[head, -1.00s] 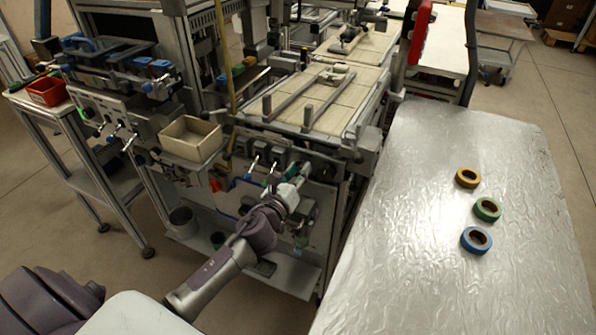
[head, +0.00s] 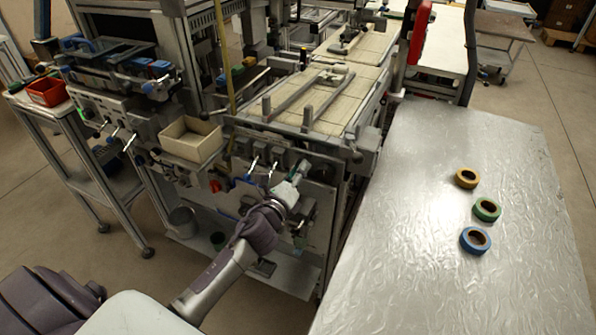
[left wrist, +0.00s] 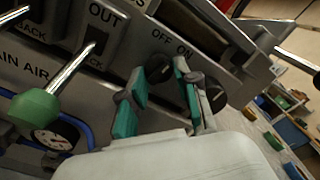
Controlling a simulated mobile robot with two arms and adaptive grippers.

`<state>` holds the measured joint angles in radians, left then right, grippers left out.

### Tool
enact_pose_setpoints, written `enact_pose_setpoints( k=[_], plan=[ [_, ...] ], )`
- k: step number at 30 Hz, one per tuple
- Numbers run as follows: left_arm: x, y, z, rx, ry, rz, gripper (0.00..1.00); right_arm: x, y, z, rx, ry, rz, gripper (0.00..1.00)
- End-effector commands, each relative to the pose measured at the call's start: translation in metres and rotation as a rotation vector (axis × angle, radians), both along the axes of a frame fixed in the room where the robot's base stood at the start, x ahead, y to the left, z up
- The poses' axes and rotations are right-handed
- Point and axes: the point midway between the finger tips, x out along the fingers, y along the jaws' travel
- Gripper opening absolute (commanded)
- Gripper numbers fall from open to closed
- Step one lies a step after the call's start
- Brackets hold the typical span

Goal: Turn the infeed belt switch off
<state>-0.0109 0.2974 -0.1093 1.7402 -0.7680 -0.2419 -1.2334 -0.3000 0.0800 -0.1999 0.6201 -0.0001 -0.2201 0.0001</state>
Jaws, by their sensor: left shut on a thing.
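A dark rotary switch knob (left wrist: 158,68) sits under the OFF and ON labels on the grey panel (left wrist: 125,62) in the left wrist view. My left gripper (left wrist: 160,84) has its teal-padded fingers on either side of this knob and is shut on it. The knob's pointer direction is partly hidden by the fingers, and I cannot read a belt name above it. In the head view my left gripper (head: 304,166) is at the front panel below the belt's near corner, and it hides the knob. My right gripper is not in view.
Another dark round part shows behind the right finger. A beige bin (head: 191,139) sits left of my arm. Several tape reels lie on the silver table (head: 420,190) to the right.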

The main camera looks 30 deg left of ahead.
Motion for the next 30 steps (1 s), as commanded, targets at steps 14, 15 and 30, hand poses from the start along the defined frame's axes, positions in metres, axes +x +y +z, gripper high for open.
enact_pose_setpoints(
  k=[14, 15, 30],
  plan=[
    [0.0, 0.0, 0.002, -0.441, -0.024, 0.002, 0.0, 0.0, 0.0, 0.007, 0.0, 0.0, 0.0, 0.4],
    [0.0, 0.0, 0.002, -0.473, -0.026, 0.002, 0.0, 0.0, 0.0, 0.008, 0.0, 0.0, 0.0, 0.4],
    [0.0, 0.0, 0.002, -0.725, -0.041, 0.002, 0.0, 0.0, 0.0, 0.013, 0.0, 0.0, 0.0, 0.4]
  ],
)
